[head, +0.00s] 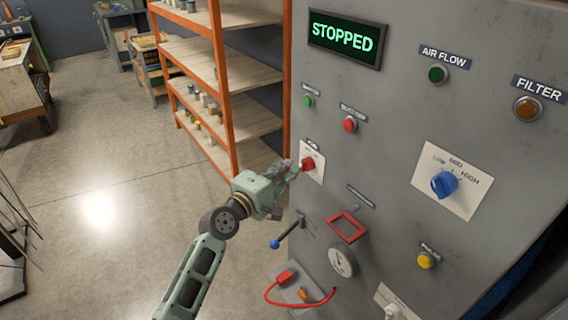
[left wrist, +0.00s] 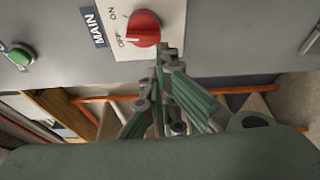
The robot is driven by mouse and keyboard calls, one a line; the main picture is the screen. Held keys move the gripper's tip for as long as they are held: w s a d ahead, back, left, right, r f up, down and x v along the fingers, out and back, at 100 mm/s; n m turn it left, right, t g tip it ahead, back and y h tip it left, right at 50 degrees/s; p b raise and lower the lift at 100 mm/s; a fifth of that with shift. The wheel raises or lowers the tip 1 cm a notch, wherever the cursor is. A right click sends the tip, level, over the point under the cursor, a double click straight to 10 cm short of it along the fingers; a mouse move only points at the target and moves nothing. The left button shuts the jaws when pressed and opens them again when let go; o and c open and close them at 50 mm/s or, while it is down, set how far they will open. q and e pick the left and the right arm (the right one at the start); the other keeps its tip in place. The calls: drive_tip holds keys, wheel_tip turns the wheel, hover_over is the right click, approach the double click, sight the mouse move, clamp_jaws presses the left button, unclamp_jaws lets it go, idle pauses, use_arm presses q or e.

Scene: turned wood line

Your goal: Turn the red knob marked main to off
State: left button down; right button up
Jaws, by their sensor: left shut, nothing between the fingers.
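The red main knob (head: 308,163) sits on a white plate on the grey cabinet. A pale mark on the knob's rim lies toward OFF. My left gripper (head: 295,170) is at the plate, close to the knob. In the left wrist view its fingertips (left wrist: 163,50) are shut and empty, just beside the knob's lower right edge. I cannot tell whether they touch it. My right gripper is not in view.
The cabinet display (head: 345,40) reads STOPPED. A red button (head: 350,124) and a green button (head: 308,101) are above the knob. A lever with a blue ball (head: 275,244), a red frame (head: 347,226) and a gauge (head: 341,262) are below. Orange shelving (head: 222,75) stands behind.

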use_arm(q)
drive_tip(key=shift+s+d+f+n+g+p, duration=0.1)
drive_tip(key=shift+f+n+g+p, duration=0.05)
drive_tip(key=shift+n+p, duration=0.45)
drive_tip(key=shift+s+f+n+g+p, duration=0.1)
drive_tip(key=shift+f+n+g+p, duration=0.05)
drive_tip(key=shift+n+p, duration=0.4)
drive_tip(key=shift+s+d+f+p, duration=0.1)
drive_tip(key=shift+f+p, duration=0.2)
drive_tip(key=shift+p, duration=0.05)
drive_tip(key=shift+f, duration=0.1)
idle(1.5)
